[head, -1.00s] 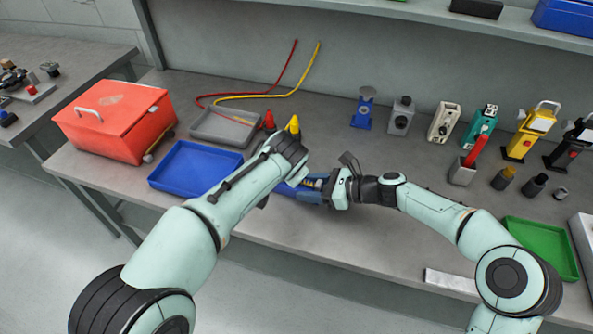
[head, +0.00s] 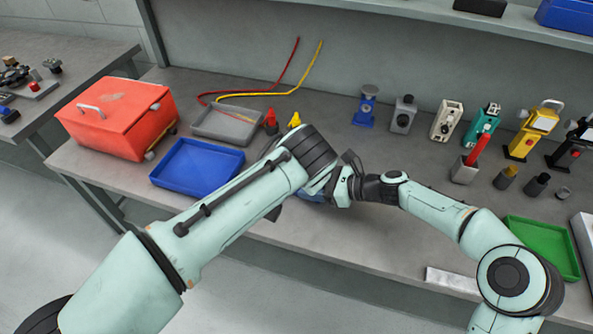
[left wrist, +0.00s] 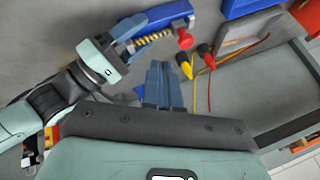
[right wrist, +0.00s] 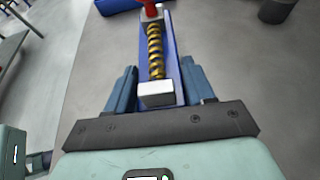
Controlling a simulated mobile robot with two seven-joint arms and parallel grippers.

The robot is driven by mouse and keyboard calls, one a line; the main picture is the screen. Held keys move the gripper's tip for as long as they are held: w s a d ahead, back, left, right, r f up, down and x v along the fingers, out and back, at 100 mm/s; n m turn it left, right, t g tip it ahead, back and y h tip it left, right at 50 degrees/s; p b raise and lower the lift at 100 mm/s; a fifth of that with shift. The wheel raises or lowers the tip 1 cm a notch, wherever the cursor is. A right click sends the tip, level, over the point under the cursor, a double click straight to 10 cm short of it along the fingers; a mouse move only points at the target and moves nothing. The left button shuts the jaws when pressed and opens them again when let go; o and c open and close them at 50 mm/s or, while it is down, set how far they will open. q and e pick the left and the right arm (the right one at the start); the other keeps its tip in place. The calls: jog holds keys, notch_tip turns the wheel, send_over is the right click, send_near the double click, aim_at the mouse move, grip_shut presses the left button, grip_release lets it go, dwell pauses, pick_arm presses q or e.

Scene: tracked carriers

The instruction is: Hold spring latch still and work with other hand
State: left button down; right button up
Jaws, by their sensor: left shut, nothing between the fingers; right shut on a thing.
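The spring latch is a blue channel with a gold coil spring, a white block and a red knob; it shows in the right wrist view (right wrist: 171,52) and left wrist view (left wrist: 168,16). In the head view only a bit of blue (head: 311,196) shows beneath my left arm. My right gripper (right wrist: 158,84) is shut on the latch's blue body, one finger on each side near the white block. It also shows in the left wrist view (left wrist: 122,42). My left gripper (left wrist: 164,68) is shut and empty, its fingertips beside the latch and apart from it.
A blue tray (head: 190,180), a grey tray (head: 205,130) and a red toolbox (head: 117,115) are on the bench's left. Red (head: 270,122) and yellow (head: 294,120) plugs with cables lie behind the left arm. Several devices line the right back; a green tray (head: 530,240) is front right.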

dwell(0.3)
jog(key=o, duration=1.5)
